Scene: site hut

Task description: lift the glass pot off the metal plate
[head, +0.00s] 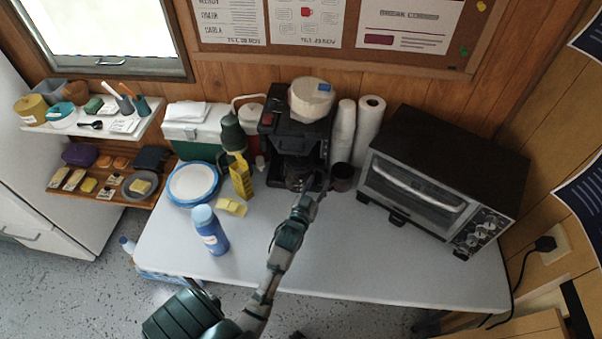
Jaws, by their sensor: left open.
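The black coffee maker (284,138) stands at the back middle of the white table. The dark glass pot (297,173) sits low in the front of it, partly hidden by my left arm and hard to make out. The metal plate under the pot cannot be made out. My left gripper (322,184) is open, reaching up to the right side of the pot. Whether a finger touches the pot or its handle cannot be told. My right gripper is not in view.
A dark cup (342,177) stands just right of my left gripper. Paper rolls (368,130) and a toaster oven (425,178) are further right. The table's front right (400,265) is clear.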

